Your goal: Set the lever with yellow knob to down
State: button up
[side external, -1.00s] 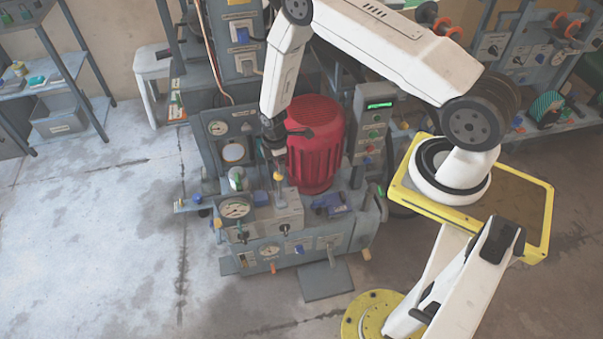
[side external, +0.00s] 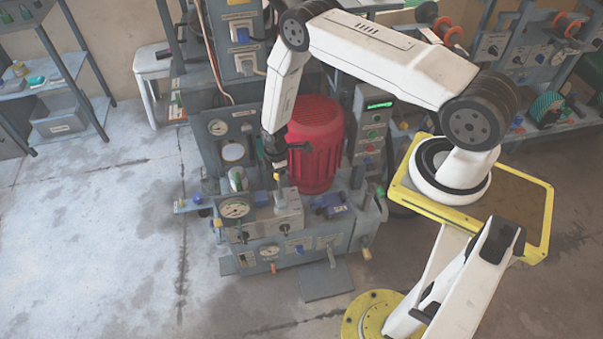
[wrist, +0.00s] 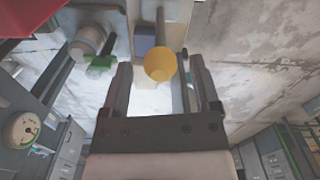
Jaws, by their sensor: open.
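The lever's yellow knob (wrist: 160,64) shows as a round ball in the wrist view, just beyond and between my two finger tips. In the side external view the lever (side external: 279,192) stands up from the top of the grey control box, with its knob close under my gripper (side external: 278,170). My gripper (wrist: 161,78) is open, with one finger on each side of the knob's line and a gap around it. I cannot tell whether either finger touches it. The lever's shaft is mostly hidden behind the knob in the wrist view.
A red motor housing (side external: 316,145) stands close behind and right of my gripper. A pressure gauge (side external: 236,208) is left of the lever, and a blue part (side external: 331,205) is to the right. A green-lit panel (side external: 376,120) rises further right. Open floor lies left.

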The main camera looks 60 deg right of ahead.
jog(key=shift+f, duration=1.95)
grip_shut()
